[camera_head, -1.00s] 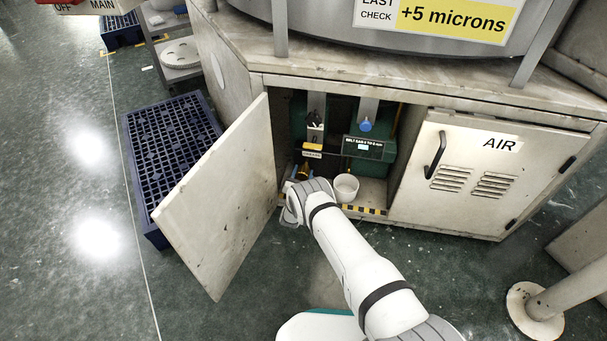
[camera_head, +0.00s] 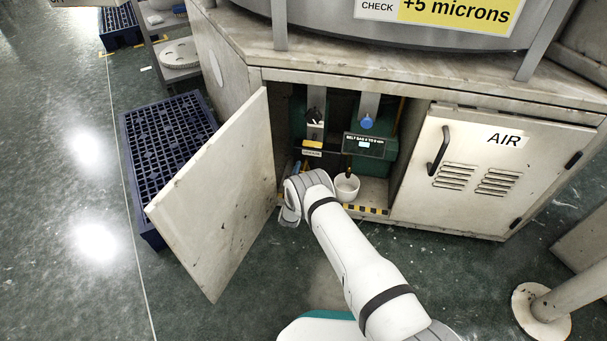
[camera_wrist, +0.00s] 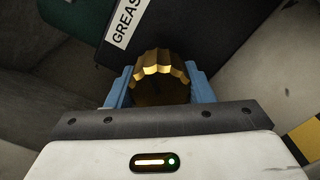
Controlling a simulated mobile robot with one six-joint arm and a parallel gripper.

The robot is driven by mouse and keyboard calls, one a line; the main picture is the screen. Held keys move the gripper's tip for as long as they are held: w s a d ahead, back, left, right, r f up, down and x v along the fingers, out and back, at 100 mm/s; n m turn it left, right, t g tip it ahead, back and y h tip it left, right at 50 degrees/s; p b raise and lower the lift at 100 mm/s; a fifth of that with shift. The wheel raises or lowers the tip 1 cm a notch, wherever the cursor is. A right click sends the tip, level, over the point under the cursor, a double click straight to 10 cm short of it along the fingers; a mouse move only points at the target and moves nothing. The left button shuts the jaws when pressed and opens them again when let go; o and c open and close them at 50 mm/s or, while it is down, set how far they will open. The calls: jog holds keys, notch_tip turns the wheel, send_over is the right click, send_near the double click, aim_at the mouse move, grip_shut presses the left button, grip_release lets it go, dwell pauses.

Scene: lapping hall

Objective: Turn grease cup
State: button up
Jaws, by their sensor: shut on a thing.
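The grease cup (camera_wrist: 160,66) is a brass-gold, ribbed round cap in the middle of the wrist view. My gripper (camera_wrist: 160,92) is shut on it, with one blue finger against its left side and one against its right. A white label reading "GREAS" (camera_wrist: 127,22) sits on a dark block just behind the cup. In the head view my wrist reaches into the open cabinet (camera_head: 262,77); the cup and the fingertips are mostly hidden there by my arm.
The open cabinet door (camera_head: 215,200) stands left of my arm. A white pot (camera_head: 346,188) stands inside, right of my wrist. A green housing with a small display (camera_head: 364,145) is behind. The shut AIR door (camera_head: 480,170) is at right. A blue crate (camera_head: 165,150) lies on the floor.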

jog(key=shift+w+m, duration=0.1)
jog(key=shift+m, duration=0.5)
jog(key=o, duration=1)
jog(key=shift+c, duration=0.2)
jog(key=s+p, duration=0.1)
jog(key=s, duration=0.1)
jog(key=s+p, duration=0.1)
jog(key=s, duration=0.1)
jog(key=s+p, duration=0.1)
jog(key=s, duration=0.1)
jog(key=shift+s+a+r, duration=0.15)
jog(key=shift+s+a, duration=0.15)
jog(key=shift+a, duration=0.1)
jog(key=shift+s, duration=0.6)
